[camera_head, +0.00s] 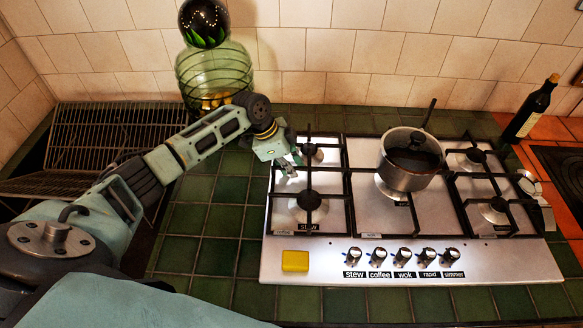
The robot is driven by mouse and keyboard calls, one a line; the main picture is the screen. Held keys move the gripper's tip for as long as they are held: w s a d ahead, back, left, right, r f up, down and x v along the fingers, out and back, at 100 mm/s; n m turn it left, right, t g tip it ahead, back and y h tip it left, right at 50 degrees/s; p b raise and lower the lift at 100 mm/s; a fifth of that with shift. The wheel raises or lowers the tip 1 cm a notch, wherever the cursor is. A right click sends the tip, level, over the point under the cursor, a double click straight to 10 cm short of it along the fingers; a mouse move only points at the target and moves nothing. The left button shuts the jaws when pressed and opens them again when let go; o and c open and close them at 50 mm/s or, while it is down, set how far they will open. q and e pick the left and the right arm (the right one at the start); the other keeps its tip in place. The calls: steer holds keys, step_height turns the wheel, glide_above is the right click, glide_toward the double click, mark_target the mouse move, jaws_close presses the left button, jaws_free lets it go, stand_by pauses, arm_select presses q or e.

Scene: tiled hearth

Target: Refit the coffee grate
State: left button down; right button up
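The hob (395,262) has black grates. The left grate (346,190) spans a front and a back burner; its front burner is labelled stew. The middle grate (413,216) is partly hidden under a steel pot (405,178), and the right grate (458,206) is beyond it. I cannot tell from the burner labels which grate is the coffee one. My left gripper (291,163) is over the hob's left edge beside the back left burner (312,153). Its fingers look apart, with nothing seen between them. Contact with the left grate is unclear. My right gripper is not seen.
A yellow block (295,261) sits at the hob's front left, beside several labelled knobs (379,257). A green glass jar (214,75), a wire rack (110,135) and a dark bottle (529,112) stand around. An unclear grey object (537,190) is at the right edge. Front left tiles are clear.

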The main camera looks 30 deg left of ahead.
arm_select(q)
steer(key=c, duration=1.9)
jaws_free()
steer(key=shift+r, duration=0.15)
steer(key=shift+o, duration=0.2)
steer(key=shift+s+f, duration=0.15)
steer(key=shift+f, duration=0.1)
steer(key=v, duration=1.2)
steer(key=shift+r, duration=0.15)
